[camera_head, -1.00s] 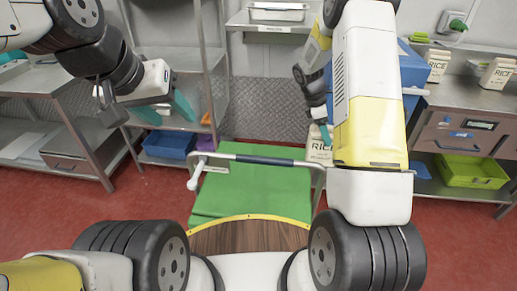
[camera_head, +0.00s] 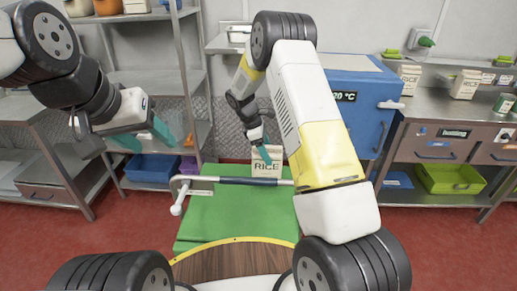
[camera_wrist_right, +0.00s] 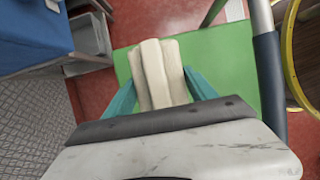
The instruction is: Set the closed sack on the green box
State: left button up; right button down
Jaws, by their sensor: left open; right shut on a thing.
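A white sack marked RICE (camera_head: 266,164) is held upright in my right gripper (camera_head: 260,148). In the right wrist view the sack (camera_wrist_right: 158,75) sits between the two teal fingers, over the green surface. The green box (camera_head: 225,222) is a broad flat green slab in front of me, also seen in the right wrist view (camera_wrist_right: 220,60). The sack is at its far edge in the head view, behind the bar; I cannot tell whether it touches the green. My left gripper (camera_head: 146,137) is open and empty, off to the left.
A dark-and-white bar (camera_head: 250,181) crosses over the green slab. A round wooden top with a yellow rim (camera_head: 235,258) is closest to me. A lime bin (camera_head: 452,178) sits below.

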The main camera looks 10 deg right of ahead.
jog(key=shift+w+a, duration=0.15)
jog(key=shift+a, duration=0.35)
jog(key=shift+f, duration=1.75)
jog(key=shift+c, duration=1.4)
grip_release()
jog(key=shift+f, duration=0.15)
